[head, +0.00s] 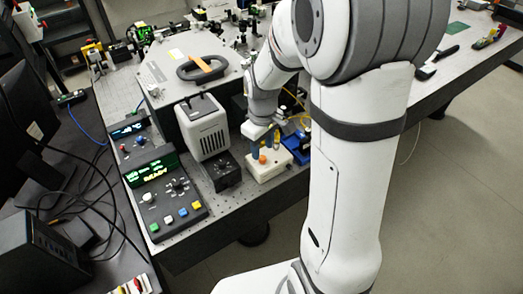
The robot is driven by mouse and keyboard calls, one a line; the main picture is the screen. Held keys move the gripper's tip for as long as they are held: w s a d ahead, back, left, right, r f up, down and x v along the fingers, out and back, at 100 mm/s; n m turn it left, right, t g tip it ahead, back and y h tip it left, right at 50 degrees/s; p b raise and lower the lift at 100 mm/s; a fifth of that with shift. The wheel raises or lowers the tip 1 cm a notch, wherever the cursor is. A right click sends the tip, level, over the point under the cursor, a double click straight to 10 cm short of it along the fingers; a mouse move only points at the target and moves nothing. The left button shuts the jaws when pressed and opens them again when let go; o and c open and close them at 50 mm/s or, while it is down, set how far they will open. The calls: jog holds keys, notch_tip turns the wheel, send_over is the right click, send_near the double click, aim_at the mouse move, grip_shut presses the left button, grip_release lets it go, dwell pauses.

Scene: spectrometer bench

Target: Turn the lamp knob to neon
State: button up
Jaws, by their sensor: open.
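A small black box with a round dial on its top (224,168) stands in front of the light-grey lamp-like housing (203,127). It may carry the lamp knob, but its markings are too small to read, so I cannot tell which lamp it is set to. My gripper (264,144) is to the right of this box, pointing down just above a white block with an orange spot (267,166). The gripper is open. Its fingertips are small and partly mixed with blue and yellow parts there, and I cannot tell whether they touch the block.
A control panel with a green display and coloured buttons (168,196) is at the left front. A smaller display unit (134,140) is behind it. A large grey instrument with a black handle (192,82) stands behind. A blue tray (297,148) is right of the white block.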

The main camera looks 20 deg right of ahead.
aim_at(263, 158)
jog(key=shift+f, duration=1.85)
grip_shut()
jog(key=shift+a, duration=0.1)
